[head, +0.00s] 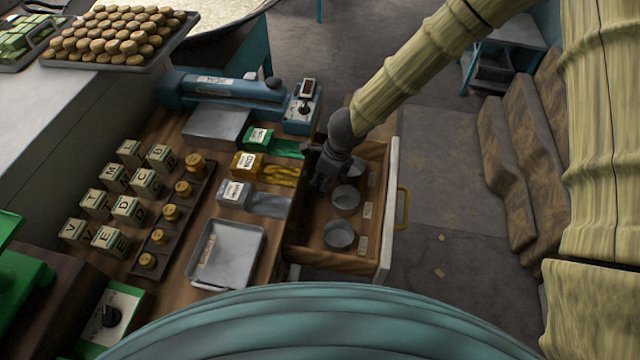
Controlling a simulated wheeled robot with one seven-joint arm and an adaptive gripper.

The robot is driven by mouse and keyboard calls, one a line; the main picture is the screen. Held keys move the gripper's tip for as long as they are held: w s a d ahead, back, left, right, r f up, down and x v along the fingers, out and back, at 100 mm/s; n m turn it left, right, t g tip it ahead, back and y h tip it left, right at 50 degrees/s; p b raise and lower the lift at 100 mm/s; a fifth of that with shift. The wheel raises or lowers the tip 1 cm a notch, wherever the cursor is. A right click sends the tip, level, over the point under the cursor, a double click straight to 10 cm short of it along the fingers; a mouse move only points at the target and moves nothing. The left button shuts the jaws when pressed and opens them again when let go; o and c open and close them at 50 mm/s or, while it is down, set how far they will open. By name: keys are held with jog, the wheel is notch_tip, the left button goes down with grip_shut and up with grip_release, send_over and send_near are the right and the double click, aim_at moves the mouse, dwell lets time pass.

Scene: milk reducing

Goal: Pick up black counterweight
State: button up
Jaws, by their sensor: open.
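My gripper (322,184) is dark grey and reaches down into the back part of an open wooden drawer (350,263). Its fingers are small and dark in the head view, with nothing clearly between them. One (346,199) is just in front of the gripper, the other (339,236) is nearer to me. I cannot pick out a black counterweight; the gripper and wrist hide part of the drawer's far end. Small white labels (367,211) lie along the drawer's right side.
The drawer's brass handle (403,206) faces right. Left of the drawer, the bench holds a grey tray (257,242), labelled blocks (235,193), several brass weights (171,212) in a dark rack and lettered cubes (129,209). A blue device (222,90) stands behind.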

jog(key=shift+c, duration=0.4)
jog(key=c, duration=0.8)
jog(key=shift+r, duration=0.1)
